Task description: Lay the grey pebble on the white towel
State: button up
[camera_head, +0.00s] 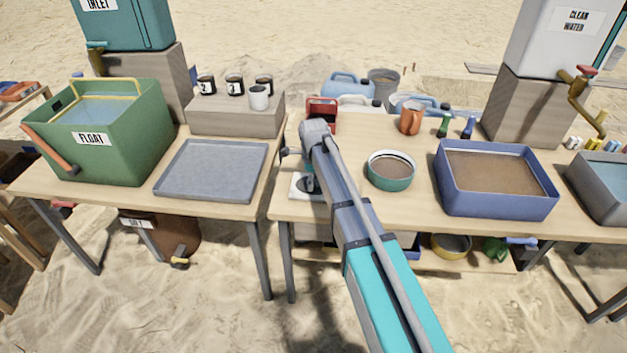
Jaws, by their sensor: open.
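A small white flat square (297,193), which may be the white towel, lies at the left front edge of the right-hand table. My gripper (309,187) points down over it, open, largely behind my own arm. A dark round shape shows at the fingers, too small to tell apart from the gripper. I cannot make out the grey pebble; it may be hidden behind the gripper or arm.
A green bowl (391,183) and a blue basin (451,206) of brown contents stand right of my arm. A red object (322,106) and an orange jug (411,119) stand behind. An empty grey tray (212,190) lies on the left table. A gap separates the tables.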

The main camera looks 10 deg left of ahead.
aim_at(314, 181)
jog(key=shift+r, duration=0.2)
notch_tip(314, 181, up, 12)
jog(key=p, duration=1.2)
jog(key=shift+s+d+f, duration=0.1)
jog(key=shift+s, duration=0.05)
dwell(0.9)
jog(key=s+d+n, duration=2)
jog(key=s+d, duration=0.1)
jog(key=d, duration=0.4)
jog(key=shift+d, duration=0.25)
dwell(0.4)
